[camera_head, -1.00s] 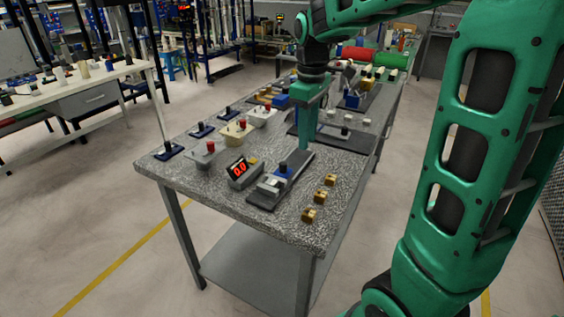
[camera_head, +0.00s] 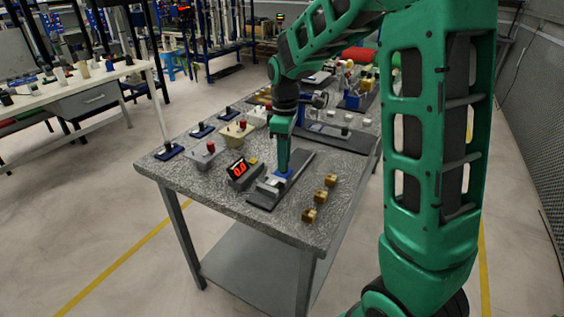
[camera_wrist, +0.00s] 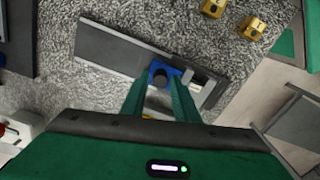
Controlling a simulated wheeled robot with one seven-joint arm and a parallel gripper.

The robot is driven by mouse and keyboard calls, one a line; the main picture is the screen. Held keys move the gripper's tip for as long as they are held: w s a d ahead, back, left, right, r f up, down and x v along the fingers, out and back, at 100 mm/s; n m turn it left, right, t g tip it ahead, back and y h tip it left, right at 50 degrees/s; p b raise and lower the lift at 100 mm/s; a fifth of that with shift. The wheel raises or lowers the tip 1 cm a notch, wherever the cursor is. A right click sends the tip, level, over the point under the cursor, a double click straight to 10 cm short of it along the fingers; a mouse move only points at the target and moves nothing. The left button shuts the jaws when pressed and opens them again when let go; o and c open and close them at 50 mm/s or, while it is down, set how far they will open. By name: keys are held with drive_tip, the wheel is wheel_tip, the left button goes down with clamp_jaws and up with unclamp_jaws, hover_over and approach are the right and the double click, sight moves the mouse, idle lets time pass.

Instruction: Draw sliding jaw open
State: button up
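The sliding jaw is a blue block with a black knob, and it shows between and just beyond my fingertips in the wrist view (camera_wrist: 158,67). In the head view the blue jaw (camera_head: 283,175) is mostly covered by my gripper (camera_head: 283,165). It sits on a long dark grey base (camera_head: 264,200), close beside a light grey block (camera_wrist: 197,80). My gripper (camera_wrist: 160,88) points down with its two green fingers apart, one to each side of the knob. I cannot tell whether either finger touches it.
A display reading 0.0 (camera_head: 239,169) stands left of the base. Several small brass blocks (camera_head: 319,194) lie to the right. Boxes with knobs (camera_head: 204,154) stand to the left, and a dark plate (camera_head: 335,137) lies behind.

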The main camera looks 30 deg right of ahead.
drive_tip(key=shift+f, duration=0.65)
clamp_jaws()
drive_tip(key=shift+w+d, duration=0.6)
drive_tip(key=shift+d, duration=0.15)
drive_tip(key=shift+w+d, duration=0.55)
drive_tip(key=shift+d, duration=0.2)
unclamp_jaws()
drive_tip(key=shift+s, duration=0.1)
drive_tip(key=shift+r, duration=0.1)
wheel_tip(320, 180, up, 11)
drive_tip(key=shift+f, duration=0.2)
